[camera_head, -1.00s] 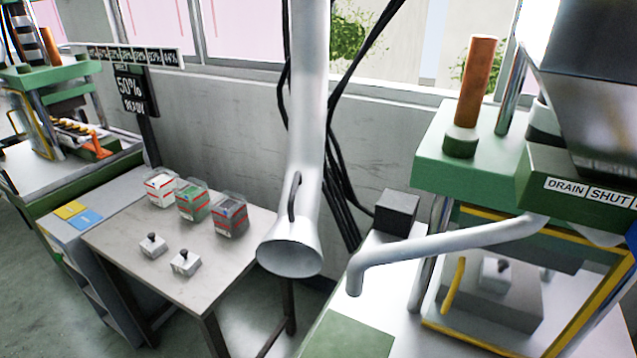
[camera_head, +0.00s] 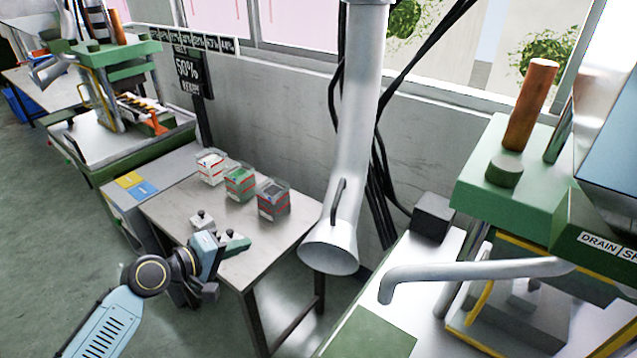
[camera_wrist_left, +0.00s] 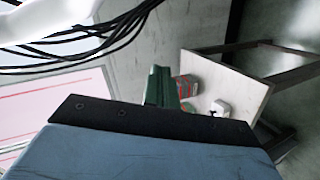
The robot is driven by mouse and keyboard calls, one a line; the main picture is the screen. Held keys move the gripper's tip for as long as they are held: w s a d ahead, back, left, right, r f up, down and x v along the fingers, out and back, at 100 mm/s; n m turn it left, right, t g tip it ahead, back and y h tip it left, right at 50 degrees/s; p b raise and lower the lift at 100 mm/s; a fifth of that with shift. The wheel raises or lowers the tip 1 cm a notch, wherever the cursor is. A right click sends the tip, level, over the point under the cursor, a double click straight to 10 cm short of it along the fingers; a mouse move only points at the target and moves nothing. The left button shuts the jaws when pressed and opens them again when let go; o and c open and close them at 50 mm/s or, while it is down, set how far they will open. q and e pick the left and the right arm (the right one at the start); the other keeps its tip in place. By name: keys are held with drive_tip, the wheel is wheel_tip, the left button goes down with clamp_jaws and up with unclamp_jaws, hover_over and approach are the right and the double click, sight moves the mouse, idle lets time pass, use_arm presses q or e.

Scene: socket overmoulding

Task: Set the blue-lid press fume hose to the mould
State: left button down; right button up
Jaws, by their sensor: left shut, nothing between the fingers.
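The fume hose (camera_head: 352,130) is a pale grey duct hanging from above, with a flared hood (camera_head: 330,256) at its lower end and a curved handle (camera_head: 338,202) on its side. The hood hangs between the table and the right-hand press. My left gripper (camera_head: 236,244), with green fingers, is shut and empty over the table's near-left part, apart from the hose. Its fingers show in the left wrist view (camera_wrist_left: 157,88). My right gripper is out of view.
A table (camera_head: 275,240) holds several clear boxes (camera_head: 240,183) and a white knobbed block (camera_head: 203,222). A pale bent pipe (camera_head: 470,268) reaches left from the right press. Black cables (camera_head: 378,170) hang behind the hose. Another press (camera_head: 115,75) stands far left.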

use_arm(q)
drive_tip(key=s+d+r+m+g+h+p, duration=0.1)
drive_tip(key=d+r+h, duration=0.15)
drive_tip(key=r, duration=0.55)
drive_tip(key=s+d+r+m+h, duration=0.1)
drive_tip(key=s+d+r+h, duration=0.15)
drive_tip(key=r, duration=0.45)
drive_tip(key=shift+y, duration=0.4)
drive_tip(key=p+x, duration=0.1)
drive_tip(key=x, duration=0.3)
drive_tip(key=p+x, duration=0.1)
drive_tip(key=x, duration=0.3)
drive_tip(key=s+p+x, duration=0.1)
drive_tip(key=x, duration=0.3)
drive_tip(key=shift+d, duration=0.6)
drive_tip(key=shift+s+d+f, duration=0.1)
drive_tip(key=shift+d+f, duration=0.1)
drive_tip(key=shift+d, duration=0.2)
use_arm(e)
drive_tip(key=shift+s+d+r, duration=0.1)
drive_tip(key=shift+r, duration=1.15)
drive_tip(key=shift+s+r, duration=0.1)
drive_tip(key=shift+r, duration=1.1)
